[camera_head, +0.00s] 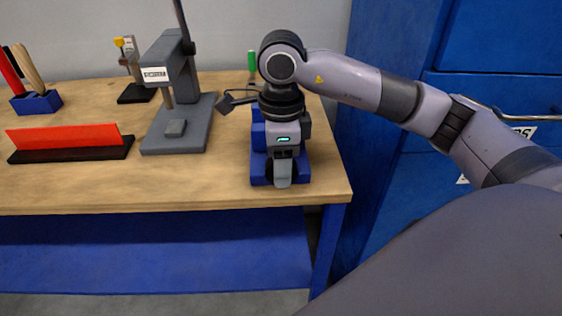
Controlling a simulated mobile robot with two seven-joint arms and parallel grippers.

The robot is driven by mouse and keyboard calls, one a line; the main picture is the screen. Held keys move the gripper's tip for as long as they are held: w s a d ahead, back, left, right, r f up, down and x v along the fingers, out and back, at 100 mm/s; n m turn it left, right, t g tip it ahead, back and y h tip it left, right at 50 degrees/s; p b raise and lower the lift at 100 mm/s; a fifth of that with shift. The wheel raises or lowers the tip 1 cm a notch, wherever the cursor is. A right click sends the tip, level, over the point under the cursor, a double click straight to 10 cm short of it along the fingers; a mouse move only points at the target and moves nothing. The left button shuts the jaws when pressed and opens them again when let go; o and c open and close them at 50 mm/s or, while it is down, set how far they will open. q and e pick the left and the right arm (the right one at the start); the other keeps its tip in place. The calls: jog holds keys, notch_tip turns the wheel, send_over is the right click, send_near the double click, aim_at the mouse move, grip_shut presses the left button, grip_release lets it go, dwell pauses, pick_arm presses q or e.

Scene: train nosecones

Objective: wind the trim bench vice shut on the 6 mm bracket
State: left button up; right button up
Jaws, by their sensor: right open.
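The blue bench vice (258,165) stands at the right front end of the wooden bench, mostly covered by my right arm. My right gripper (283,175) points down in front of the vice, over its near end. It is open; its fingers overlap in this view, and I cannot tell whether they touch the vice or its handle. The 6 mm bracket cannot be made out; the vice jaws are hidden behind my wrist. My left gripper is not in view.
A grey press (177,130) stands left of the vice. A red bar on a black base (70,150), a blue tool holder (38,103) and a small black stand (137,93) are further left. Blue cabinets (490,45) stand right. The bench's front middle is clear.

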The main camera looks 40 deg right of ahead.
jog(key=shift+f, duration=0.1)
grip_shut()
